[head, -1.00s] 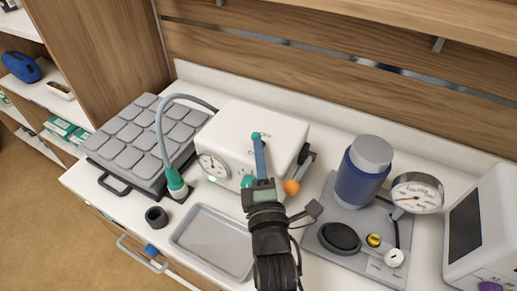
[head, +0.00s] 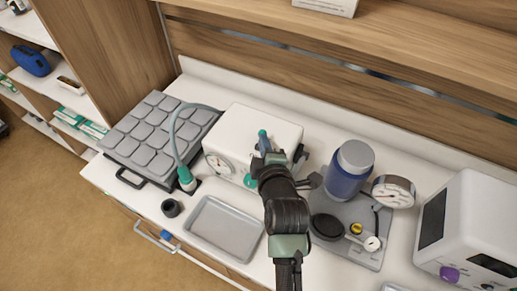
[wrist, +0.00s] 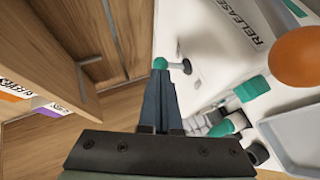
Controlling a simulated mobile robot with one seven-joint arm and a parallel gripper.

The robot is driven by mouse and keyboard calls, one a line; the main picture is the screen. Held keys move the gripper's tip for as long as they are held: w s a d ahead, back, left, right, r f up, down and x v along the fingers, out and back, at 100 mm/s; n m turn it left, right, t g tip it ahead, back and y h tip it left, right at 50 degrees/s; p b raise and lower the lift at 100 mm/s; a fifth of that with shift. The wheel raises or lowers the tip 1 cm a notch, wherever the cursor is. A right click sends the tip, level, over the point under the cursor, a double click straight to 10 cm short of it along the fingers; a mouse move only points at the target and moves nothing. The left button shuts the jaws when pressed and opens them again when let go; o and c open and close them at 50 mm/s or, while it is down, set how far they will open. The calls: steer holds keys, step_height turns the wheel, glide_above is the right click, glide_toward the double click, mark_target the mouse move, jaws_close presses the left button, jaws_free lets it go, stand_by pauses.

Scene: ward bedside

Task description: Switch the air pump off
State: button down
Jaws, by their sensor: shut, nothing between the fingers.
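The air pump is a white box (head: 240,124) on the counter, with a round dial (head: 218,164) and a teal part (head: 250,181) on its front. A short lever with a teal ball end (wrist: 159,63) stands out from its white panel in the wrist view. My gripper (head: 263,143) is shut and empty, over the box in the head view. In the wrist view its fingertips (wrist: 158,80) are right at the teal ball; I cannot tell whether they touch. An orange ball (wrist: 295,55) and a "RELEASE" label (wrist: 240,22) lie to the right. My arm hides part of the pump's front.
A grey padded mat (head: 157,133) with a hose (head: 173,142) is left of the pump. A grey tray (head: 222,229) lies in front. A blue jar (head: 348,178) and gauge (head: 393,190) stand to the right, then a white monitor (head: 470,225). A wooden shelf (head: 420,45) is behind.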

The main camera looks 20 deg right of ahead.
steer(key=shift+r+p, duration=0.6)
steer(key=shift+r, duration=0.15)
